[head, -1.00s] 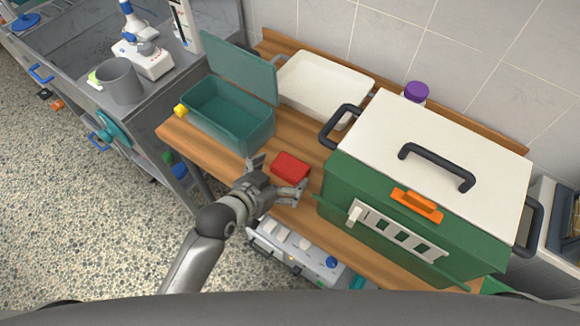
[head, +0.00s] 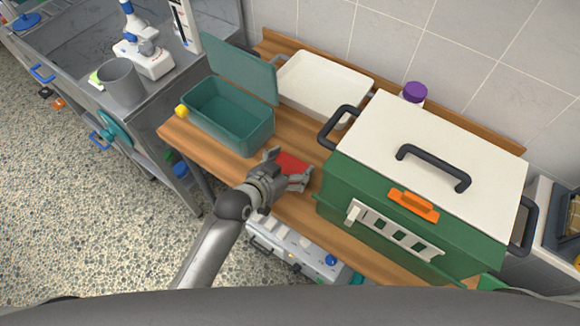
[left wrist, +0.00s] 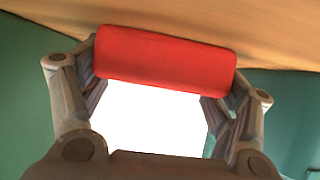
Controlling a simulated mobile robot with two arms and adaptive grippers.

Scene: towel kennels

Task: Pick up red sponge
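The red sponge (head: 292,163) lies on the wooden table, in front of the white tray and left of the green cooler. My left gripper (head: 288,168) is at the sponge from the near side, with one finger by each end; it hides the sponge's near part. In the left wrist view the sponge (left wrist: 165,59) spans the whole gap between the two spread fingers (left wrist: 163,80). Its ends are right beside the fingertips, and I cannot tell whether the fingers press on it. My right gripper is not in view.
An open teal box (head: 228,115) stands to the left, a white tray (head: 322,86) behind. The big green cooler (head: 400,215) with its white lid is close on the right. A grey device (head: 298,250) sits below the table's front edge.

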